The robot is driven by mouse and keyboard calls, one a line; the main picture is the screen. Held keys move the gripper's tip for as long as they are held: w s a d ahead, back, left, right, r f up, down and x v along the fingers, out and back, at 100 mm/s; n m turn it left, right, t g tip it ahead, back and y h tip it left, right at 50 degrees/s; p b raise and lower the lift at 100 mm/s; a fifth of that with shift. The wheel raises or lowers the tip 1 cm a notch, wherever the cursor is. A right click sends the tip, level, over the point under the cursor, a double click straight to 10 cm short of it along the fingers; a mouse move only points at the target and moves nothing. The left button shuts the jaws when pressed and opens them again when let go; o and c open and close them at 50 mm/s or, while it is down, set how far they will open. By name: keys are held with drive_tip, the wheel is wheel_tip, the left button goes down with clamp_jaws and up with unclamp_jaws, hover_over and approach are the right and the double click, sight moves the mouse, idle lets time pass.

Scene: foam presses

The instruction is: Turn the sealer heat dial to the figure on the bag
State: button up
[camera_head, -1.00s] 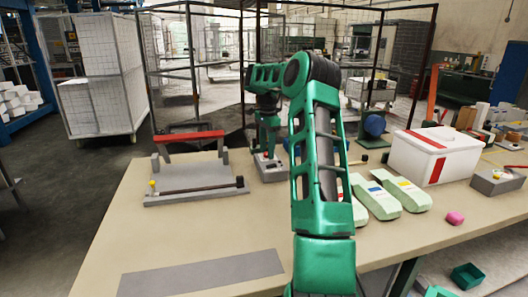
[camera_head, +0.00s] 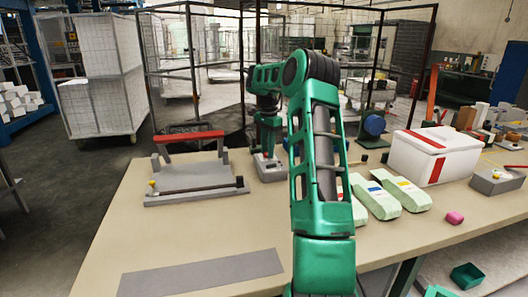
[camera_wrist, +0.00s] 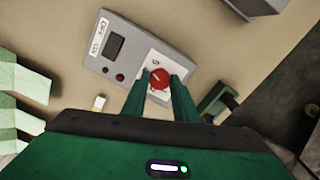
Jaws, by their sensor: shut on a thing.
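The grey dial box (camera_head: 270,173) stands on the table to the right of the sealer (camera_head: 195,185), which has a grey base and a raised red bar. In the wrist view the box (camera_wrist: 105,72) has a dark display, small buttons and a red round dial (camera_wrist: 159,78) on a white plate. My gripper (camera_wrist: 157,83) is shut on the dial, one finger on each side. In the head view it (camera_head: 267,152) points down over the box. Pale green bags (camera_head: 378,201) lie on the table; no figure on them is legible. The dial's scale is too small to read.
A grey strip (camera_head: 200,273) lies at the front left. The table between strip and sealer is clear. Mesh cages stand behind.

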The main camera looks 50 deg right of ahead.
drive_tip(key=n, duration=0.3)
drive_tip(key=shift+w+r, duration=0.2)
drive_tip(key=shift+w, duration=0.2)
drive_tip(key=shift+a+n, duration=0.1)
drive_tip(key=shift+n, duration=0.7)
drive_tip(key=shift+w, duration=0.1)
drive_tip(key=shift+a, duration=0.1)
drive_tip(key=o, duration=1.1)
drive_tip(key=shift+f, duration=0.1)
drive_tip(key=shift+c, duration=0.2)
drive_tip(key=shift+s, duration=0.2)
